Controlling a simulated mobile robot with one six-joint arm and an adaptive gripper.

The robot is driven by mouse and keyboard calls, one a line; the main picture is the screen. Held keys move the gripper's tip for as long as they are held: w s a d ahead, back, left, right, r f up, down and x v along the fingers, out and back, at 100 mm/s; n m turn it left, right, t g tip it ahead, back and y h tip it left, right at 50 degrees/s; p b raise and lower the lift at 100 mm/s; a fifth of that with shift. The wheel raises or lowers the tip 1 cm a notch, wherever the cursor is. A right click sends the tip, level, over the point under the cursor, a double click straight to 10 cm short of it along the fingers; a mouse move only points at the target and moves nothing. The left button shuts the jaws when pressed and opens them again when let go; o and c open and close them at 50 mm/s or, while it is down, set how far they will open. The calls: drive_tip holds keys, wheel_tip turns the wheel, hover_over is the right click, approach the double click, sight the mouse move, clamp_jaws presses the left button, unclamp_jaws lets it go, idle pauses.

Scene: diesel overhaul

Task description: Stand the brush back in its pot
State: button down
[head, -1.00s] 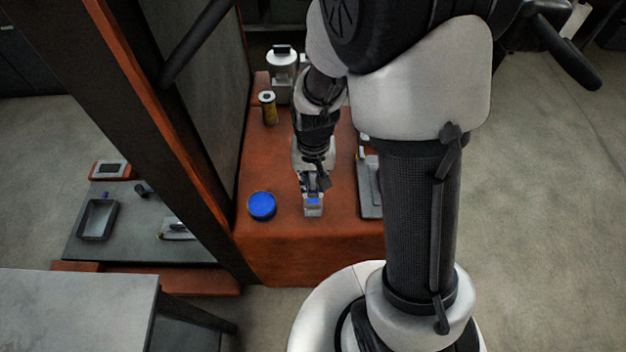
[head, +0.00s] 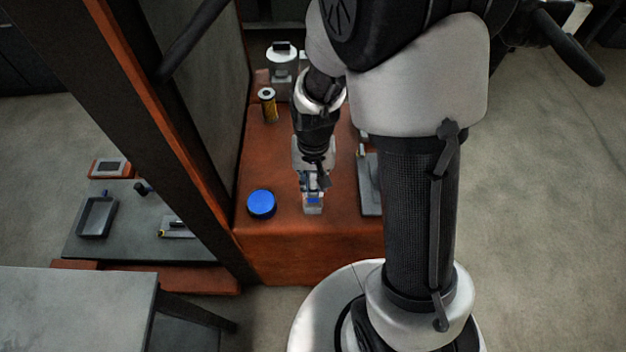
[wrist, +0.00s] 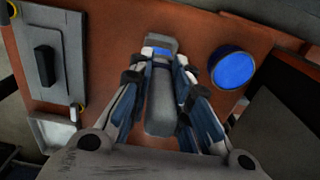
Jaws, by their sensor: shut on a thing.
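My gripper (head: 314,187) reaches down to the front of the red-brown bench top. In the wrist view its fingers (wrist: 162,85) are closed around a long grey thing (wrist: 162,112) with a blue band and a pale far end. This thing also shows in the head view as a small pale block with a blue patch (head: 313,203). I cannot tell for sure whether it is the brush; the fingers hide its sides. A round blue pot or lid with a dark rim (head: 262,204) stands apart to its left, and to the right in the wrist view (wrist: 232,68). I cannot make out bristles.
A dark upright panel (head: 207,70) bounds the bench on the left.

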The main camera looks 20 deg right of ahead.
sight(313, 193)
drive_tip(key=shift+f+b, duration=1.85)
drive_tip(key=shift+f, duration=0.75)
drive_tip(key=c, duration=1.4)
unclamp_jaws()
